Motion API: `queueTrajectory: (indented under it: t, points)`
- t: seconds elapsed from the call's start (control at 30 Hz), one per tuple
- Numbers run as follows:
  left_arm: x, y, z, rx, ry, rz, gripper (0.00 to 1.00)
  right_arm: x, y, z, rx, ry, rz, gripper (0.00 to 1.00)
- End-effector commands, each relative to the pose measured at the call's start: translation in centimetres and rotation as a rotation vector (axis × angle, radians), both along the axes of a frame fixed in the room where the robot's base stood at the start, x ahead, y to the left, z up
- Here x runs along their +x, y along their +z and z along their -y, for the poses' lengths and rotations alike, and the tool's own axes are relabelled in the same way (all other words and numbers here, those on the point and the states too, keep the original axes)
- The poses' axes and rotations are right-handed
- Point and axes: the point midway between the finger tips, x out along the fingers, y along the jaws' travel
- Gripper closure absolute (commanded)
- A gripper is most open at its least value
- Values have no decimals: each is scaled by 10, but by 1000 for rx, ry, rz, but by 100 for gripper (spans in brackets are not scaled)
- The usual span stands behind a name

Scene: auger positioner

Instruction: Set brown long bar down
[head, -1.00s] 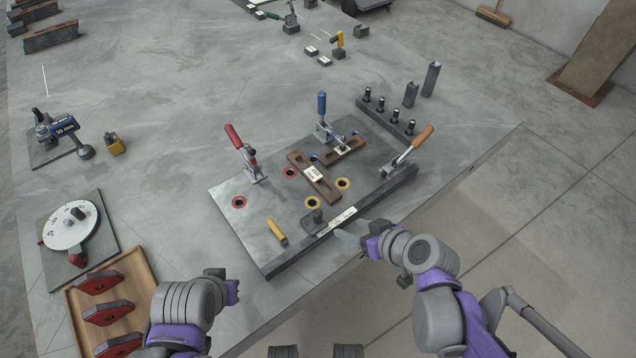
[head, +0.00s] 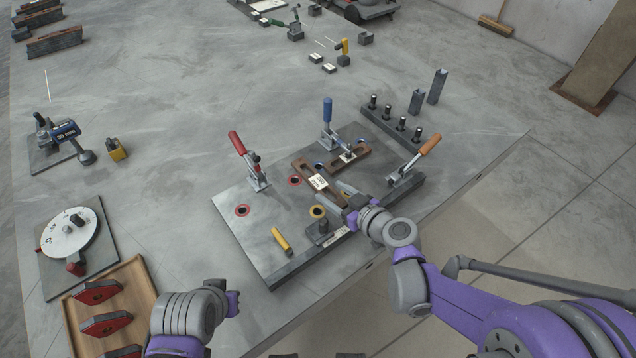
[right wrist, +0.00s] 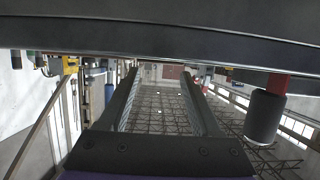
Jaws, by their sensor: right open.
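The brown long bar (head: 308,175) lies on the grey fixture plate (head: 236,222), slanting down to the right, with a white label on its middle. A second brown bar (head: 354,157) lies beyond it near the blue-handled clamp. My right gripper (head: 332,193) is open at the near end of the long bar and hides part of that end; I cannot tell whether it touches. The right wrist view shows its two fingers (right wrist: 162,100) apart with nothing clearly between them. My left gripper (head: 232,303) hangs low at the table's front, its fingers not clear.
Red (head: 246,160), blue (head: 327,125) and orange-handled (head: 414,160) clamps stand around the plate. A yellow block (head: 282,240) and a dark post (head: 322,232) are near its front edge. A wooden tray (head: 133,274) holds red parts.

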Motion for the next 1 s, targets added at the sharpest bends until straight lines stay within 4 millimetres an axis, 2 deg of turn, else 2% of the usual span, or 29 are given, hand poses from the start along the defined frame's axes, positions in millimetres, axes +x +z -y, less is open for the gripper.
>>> queueTrajectory:
  t: [0.3, 0.6, 0.67, 0.9, 0.97, 1.0]
  points:
    - [0, -5, 0, 0, 0, -1, 100, 35, -16, -22, 0, 1, 0, 35]
    - [0, -5, 0, 0, 0, -1, 100, 38, -18, -24, 0, 0, 0, 35]
    - [0, -5, 0, 0, 0, -1, 100, 38, -18, -24, 1, 0, -1, 44]
    - [0, -5, 0, 0, 0, -1, 100, 38, -18, -24, 1, 0, -1, 87]
    - [0, -5, 0, 0, 0, -1, 100, 38, -18, -24, 1, 0, -1, 98]
    - [0, -5, 0, 0, 0, -1, 100, 38, -18, -24, 1, 0, -1, 100]
